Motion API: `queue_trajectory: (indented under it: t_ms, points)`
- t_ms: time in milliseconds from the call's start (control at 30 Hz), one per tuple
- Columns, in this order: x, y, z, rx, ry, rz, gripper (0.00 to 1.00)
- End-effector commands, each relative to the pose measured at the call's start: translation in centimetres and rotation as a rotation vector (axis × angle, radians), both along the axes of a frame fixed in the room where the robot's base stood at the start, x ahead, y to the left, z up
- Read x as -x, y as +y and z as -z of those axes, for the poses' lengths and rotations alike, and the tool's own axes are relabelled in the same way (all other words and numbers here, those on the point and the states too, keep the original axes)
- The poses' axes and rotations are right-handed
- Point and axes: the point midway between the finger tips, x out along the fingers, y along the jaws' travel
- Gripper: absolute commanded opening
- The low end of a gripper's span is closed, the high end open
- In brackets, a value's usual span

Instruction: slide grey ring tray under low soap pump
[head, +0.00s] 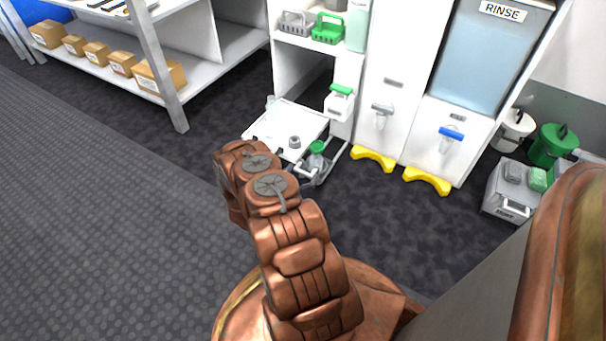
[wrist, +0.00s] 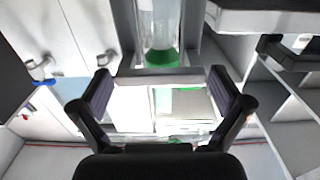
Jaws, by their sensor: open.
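A pale grey tray (head: 283,122) sticks out low at the front of the left cabinet in the head view, with a small grey ring-like part (head: 295,141) on it. The soap pump with a green lever (head: 341,90) is on the cabinet front, above and right of the tray. A green-topped bottle (head: 317,148) stands at the tray's near right corner. My gripper (wrist: 160,80) is open in the wrist view. A pale bar (wrist: 165,77) shows between its fingers; I cannot tell whether they touch it. In the head view my arm hides most of the gripper.
Grey (head: 382,108) and blue-handled (head: 451,133) taps are to the right, with yellow floor pieces (head: 373,158) below. A grey box (head: 510,190) and green can (head: 553,145) are at the far right. Shelves with cartons (head: 158,76) stand left. The floor at left is clear.

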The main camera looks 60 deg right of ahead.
Motion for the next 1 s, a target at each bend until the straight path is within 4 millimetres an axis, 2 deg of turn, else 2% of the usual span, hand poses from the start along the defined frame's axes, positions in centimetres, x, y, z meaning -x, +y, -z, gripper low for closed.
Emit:
queue_trajectory:
  t_ms: [333,1000]
  points:
    - [-0.05,-0.23,-0.03,0.0,0.0,-0.001,0.99]
    - [0.0,-0.22,-0.02,0.0,0.0,0.0,0.29]
